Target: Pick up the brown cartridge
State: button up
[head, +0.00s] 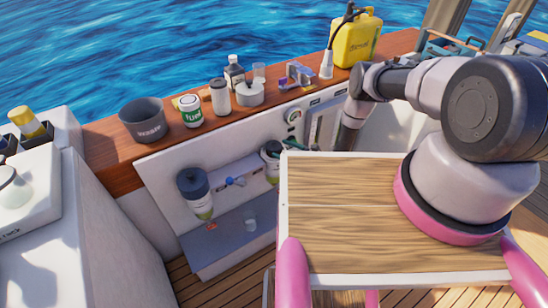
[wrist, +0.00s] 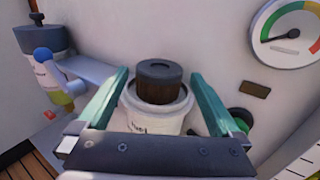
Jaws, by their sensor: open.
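The brown cartridge (wrist: 160,88) is a short dark cylinder with a grey-black ring top. It stands upright in a white round housing (wrist: 158,117) with a dark label, its upper part above the rim. In the wrist view my gripper (wrist: 160,76) is open, with one green finger on each side of the cartridge and housing. Gaps show between the fingers and the cartridge, which is not held. In the head view the housing (head: 269,172) is partly visible at the white panel; the cartridge is hard to make out there and my gripper is mostly hidden by my arm and deck.
A dark-topped filter (head: 195,190) with a blue valve (head: 236,181) sits left of the housing. A gauge (wrist: 287,33) is on the panel at right. The wooden ledge above carries a dark bucket (head: 143,122), bottles and a yellow diesel can (head: 357,40). A grey shelf (head: 215,245) lies below.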

jog(key=shift+x, duration=1.45)
grip_shut()
